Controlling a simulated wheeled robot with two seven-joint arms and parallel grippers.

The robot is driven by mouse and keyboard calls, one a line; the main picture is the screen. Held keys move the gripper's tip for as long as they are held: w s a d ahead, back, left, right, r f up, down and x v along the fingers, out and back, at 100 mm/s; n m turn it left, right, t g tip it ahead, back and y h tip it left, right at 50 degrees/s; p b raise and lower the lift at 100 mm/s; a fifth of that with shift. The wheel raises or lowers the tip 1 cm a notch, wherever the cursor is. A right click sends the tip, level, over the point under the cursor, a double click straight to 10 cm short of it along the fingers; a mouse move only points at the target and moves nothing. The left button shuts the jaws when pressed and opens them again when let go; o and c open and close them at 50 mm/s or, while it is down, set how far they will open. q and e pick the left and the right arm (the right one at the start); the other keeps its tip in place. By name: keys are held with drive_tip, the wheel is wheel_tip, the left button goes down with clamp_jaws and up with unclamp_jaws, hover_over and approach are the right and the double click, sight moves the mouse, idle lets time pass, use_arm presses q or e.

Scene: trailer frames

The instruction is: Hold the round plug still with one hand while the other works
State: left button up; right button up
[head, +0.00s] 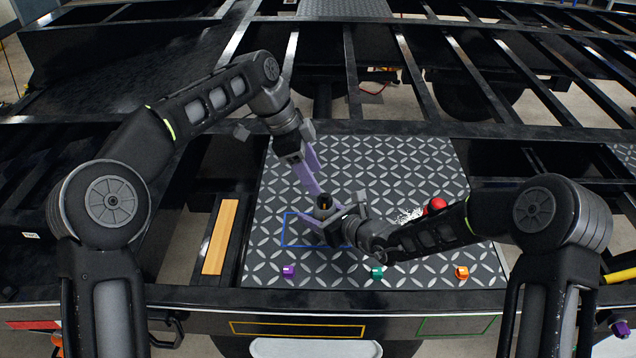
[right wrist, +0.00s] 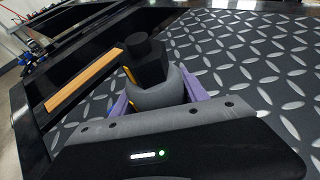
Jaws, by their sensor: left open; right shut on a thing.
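The round plug (head: 323,202) is dark and stands upright over the diamond-patterned plate (head: 400,165). In the right wrist view the plug (right wrist: 148,66) has a black top above a thick grey rounded part. My right gripper (head: 324,222) is shut on the plug, with purple fingers (right wrist: 157,98) on either side of it. The plug's lower end is hidden by the gripper. My left gripper (head: 315,176) is open, its purple fingers pointing down just above and behind the plug. I cannot tell whether its fingertips touch the plug.
A blue outline (head: 284,230) is marked on the plate around the plug's area. Small purple (head: 288,270), teal (head: 377,271) and orange (head: 462,272) pieces lie along the front edge. A red round thing (head: 435,205) is beside my right arm. A wooden strip (head: 220,237) lies left.

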idle(0.3)
drive_tip(key=o, duration=1.6)
drive_tip(key=v, duration=1.2)
